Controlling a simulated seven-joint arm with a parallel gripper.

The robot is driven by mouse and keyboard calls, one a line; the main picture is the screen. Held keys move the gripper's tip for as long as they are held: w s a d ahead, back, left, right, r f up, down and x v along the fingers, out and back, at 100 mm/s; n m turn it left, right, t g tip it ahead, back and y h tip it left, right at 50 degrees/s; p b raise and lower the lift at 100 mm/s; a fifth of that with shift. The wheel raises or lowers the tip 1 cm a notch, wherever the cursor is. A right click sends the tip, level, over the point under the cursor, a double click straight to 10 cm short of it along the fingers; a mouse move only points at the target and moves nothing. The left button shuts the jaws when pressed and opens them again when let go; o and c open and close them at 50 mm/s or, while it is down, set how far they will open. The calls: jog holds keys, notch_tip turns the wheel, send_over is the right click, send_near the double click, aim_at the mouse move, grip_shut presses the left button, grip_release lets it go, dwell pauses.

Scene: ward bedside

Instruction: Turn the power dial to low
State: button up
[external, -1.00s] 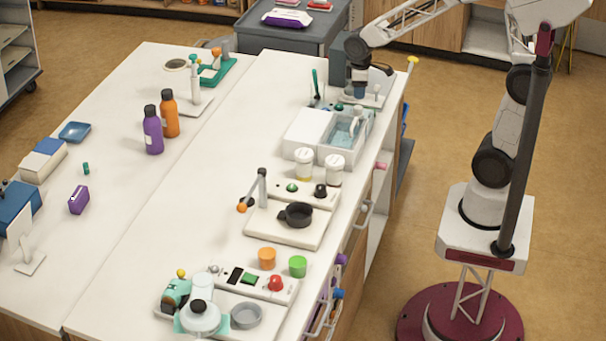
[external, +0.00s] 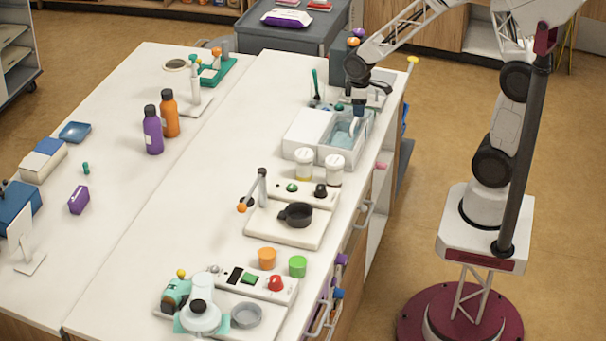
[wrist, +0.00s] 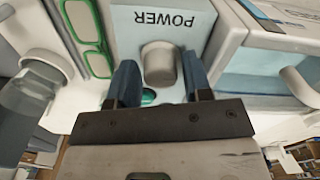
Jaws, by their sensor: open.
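The power dial (wrist: 159,62) is a grey knob on a pale panel (wrist: 122,22) in the wrist view. The word POWER reads upside down beyond it. A green button (wrist: 148,97) shows on the near side of the dial, partly hidden by my gripper. My gripper (wrist: 160,76) is open, with one blue finger to each side of the dial's near part. I cannot tell whether the fingers touch it. In the external view my gripper (external: 358,106) is low at the bench's far right end, and the dial cannot be made out there.
A white bin with a clear bluish compartment (external: 345,131) stands just in front of my gripper. In the wrist view it is at the right (wrist: 275,70). A green-framed object (wrist: 88,28) lies left of the panel. Two white-lidded jars (external: 304,164) stand nearer on the bench.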

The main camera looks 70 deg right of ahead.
jog(key=shift+f, duration=0.35)
jog(key=c, duration=0.7)
jog(key=shift+o, duration=0.2)
jog(key=shift+m, duration=0.4)
jog(key=m, duration=1.1)
